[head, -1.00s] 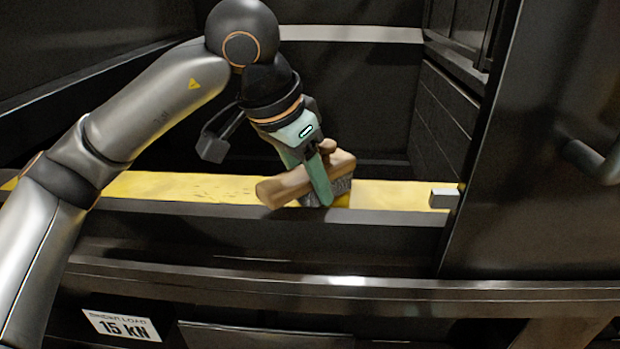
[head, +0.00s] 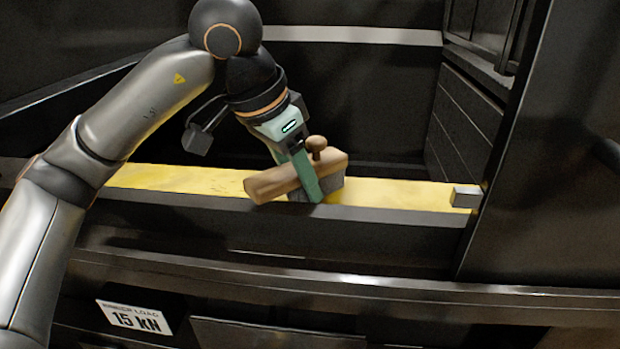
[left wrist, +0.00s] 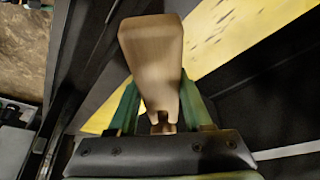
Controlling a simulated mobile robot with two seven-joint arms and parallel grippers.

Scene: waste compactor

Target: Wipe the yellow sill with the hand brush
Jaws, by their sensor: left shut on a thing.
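The yellow sill (head: 400,193) runs across the head view as a long flat strip. The hand brush (head: 268,185) has a wooden body with a round knob and grey bristles. My left gripper (head: 308,180) is shut on the brush's wooden body, with its green fingers on either side. The bristles are down at the sill and seem to touch it; the exact contact is hidden. In the left wrist view the brush's wood (left wrist: 152,60) stands between the fingers, and dark specks lie on the sill (left wrist: 235,45) beside it. My right gripper is not in view.
A small grey block (head: 466,197) stands at the sill's right end, beside a large dark panel (head: 545,150). A dark ledge runs along the sill's front. A load sign (head: 134,318) is below. Behind the sill is a dark open bay.

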